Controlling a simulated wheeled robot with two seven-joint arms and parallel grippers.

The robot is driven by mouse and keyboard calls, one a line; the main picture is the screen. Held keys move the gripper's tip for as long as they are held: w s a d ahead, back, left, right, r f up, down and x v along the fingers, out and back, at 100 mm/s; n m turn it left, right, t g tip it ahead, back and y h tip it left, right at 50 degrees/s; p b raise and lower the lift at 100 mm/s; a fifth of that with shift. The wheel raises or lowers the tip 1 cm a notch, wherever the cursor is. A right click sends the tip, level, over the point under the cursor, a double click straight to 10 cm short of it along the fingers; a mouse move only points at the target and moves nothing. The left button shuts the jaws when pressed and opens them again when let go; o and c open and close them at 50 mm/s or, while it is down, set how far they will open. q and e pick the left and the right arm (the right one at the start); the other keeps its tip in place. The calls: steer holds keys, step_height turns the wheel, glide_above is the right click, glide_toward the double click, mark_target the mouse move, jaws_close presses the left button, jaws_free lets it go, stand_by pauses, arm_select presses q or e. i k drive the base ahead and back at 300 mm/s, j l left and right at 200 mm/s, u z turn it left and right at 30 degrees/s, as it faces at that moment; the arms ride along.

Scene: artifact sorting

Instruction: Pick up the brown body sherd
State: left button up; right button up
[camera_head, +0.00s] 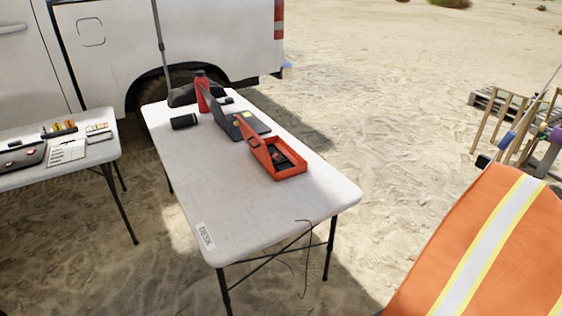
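I cannot make out a brown body sherd for certain in the head view. Neither of my grippers is in view.
The middle table also holds a laptop (225,118), a red bottle (202,95) and a dark cylinder (184,121). A white vehicle (200,40) stands behind. An orange vest (530,260) fills the lower right. Open sand (400,130) lies right of the table.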

mark_target(276, 157)
steer(key=k, duration=0.65)
steer(key=z, duration=3.6)
steer(key=k+j, duration=1.25)
steer(key=j, duration=0.25)
steer(key=k+j, duration=0.65)
steer(key=i+j, duration=0.05)
steer(key=j, duration=0.05)
